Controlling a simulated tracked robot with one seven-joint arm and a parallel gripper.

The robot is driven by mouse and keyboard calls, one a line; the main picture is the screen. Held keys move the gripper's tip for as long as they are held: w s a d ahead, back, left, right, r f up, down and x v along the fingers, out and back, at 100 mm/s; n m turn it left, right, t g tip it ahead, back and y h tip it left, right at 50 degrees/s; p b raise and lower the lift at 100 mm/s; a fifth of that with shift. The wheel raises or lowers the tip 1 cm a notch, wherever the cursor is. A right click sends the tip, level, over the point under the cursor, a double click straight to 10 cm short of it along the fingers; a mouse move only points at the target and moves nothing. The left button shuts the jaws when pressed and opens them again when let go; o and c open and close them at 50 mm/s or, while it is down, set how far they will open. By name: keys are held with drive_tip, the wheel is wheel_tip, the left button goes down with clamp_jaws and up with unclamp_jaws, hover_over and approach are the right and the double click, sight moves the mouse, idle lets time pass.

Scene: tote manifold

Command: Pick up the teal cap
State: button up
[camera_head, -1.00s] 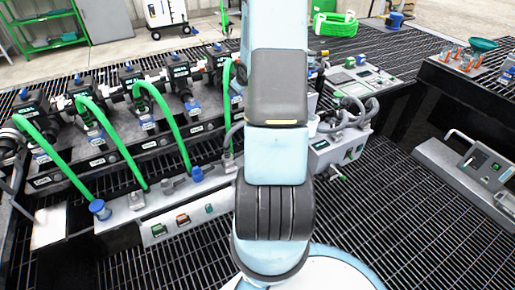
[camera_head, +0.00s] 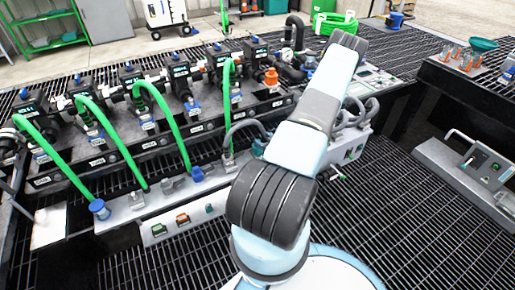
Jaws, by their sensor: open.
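I cannot make out a teal cap for certain. A dark teal, bowl-like piece (camera_head: 484,44) sits on the bench at the far right, too small to identify. A blue cap (camera_head: 99,208) ends the leftmost green hose above the grey front ledge. Another blue cap (camera_head: 197,174) stands farther right on that ledge. My arm rises from the bottom middle and leans to the upper right. My gripper is not in view; the arm's end is hidden behind its own dark upper link.
A row of black pumps (camera_head: 182,75) with green hoses (camera_head: 170,125) fills the left bench. A grey box with pipes (camera_head: 345,150) stands behind my arm. Orange pegs (camera_head: 467,60) stand on the right bench. Open floor grating (camera_head: 400,220) lies at the lower right.

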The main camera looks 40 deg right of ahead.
drive_tip(key=s+a+f+m+t+h, duration=0.2)
drive_tip(key=s+f+m, duration=0.1)
drive_tip(key=s+f, duration=0.25)
drive_tip(key=x, duration=1.3)
drive_tip(key=shift+w+d+r, duration=0.15)
drive_tip(key=shift+d+r, duration=0.1)
drive_tip(key=shift+r, duration=0.1)
drive_tip(key=shift+c, duration=0.3)
drive_tip(key=c, duration=1.1)
